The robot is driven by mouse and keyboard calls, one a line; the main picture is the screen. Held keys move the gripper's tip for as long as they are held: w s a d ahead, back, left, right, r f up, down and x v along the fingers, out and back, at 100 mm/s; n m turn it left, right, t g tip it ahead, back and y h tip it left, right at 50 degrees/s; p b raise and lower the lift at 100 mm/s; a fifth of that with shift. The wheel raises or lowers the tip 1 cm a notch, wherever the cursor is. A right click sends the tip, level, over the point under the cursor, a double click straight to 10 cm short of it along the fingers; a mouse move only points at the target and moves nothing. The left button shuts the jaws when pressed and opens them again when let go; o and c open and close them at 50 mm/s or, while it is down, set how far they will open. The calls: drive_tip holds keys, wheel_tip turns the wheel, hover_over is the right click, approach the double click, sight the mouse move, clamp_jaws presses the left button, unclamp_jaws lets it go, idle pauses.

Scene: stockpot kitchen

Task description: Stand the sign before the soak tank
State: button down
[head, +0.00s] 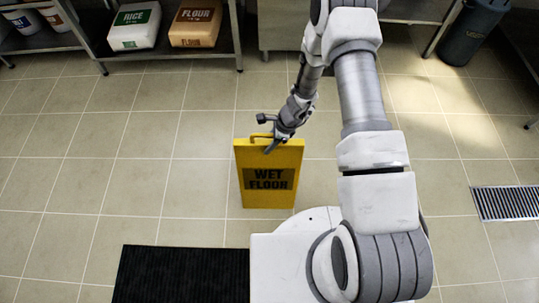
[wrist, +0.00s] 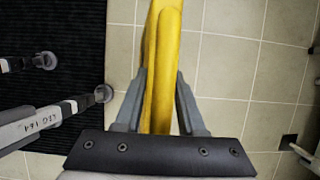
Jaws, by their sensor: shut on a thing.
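The yellow wet floor sign (head: 268,195) is upright in front of me in the head view, its lettered face towards me. My gripper (head: 272,146) is at the sign's top edge, by its handle. In the wrist view the sign (wrist: 163,60) runs between the two fingers of my gripper (wrist: 160,95), which are shut on it. I cannot tell whether the sign's lower edge touches the floor. No soak tank can be made out for sure in either view.
A black mat (head: 180,275) lies at the bottom left. A floor drain grate (head: 505,203) is at the right. A shelf at the back left holds a rice bag (head: 135,25) and a flour bag (head: 196,22). A dark bin (head: 472,30) stands at the back right. Tiled floor left of the sign is clear.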

drive_tip(key=shift+s+f, duration=0.45)
drive_tip(key=shift+s, duration=0.15)
wheel_tip(320, 180, down, 4)
drive_tip(key=shift+r+b, duration=0.1)
drive_tip(key=shift+b, duration=0.85)
drive_tip(key=c, duration=0.5)
unclamp_jaws()
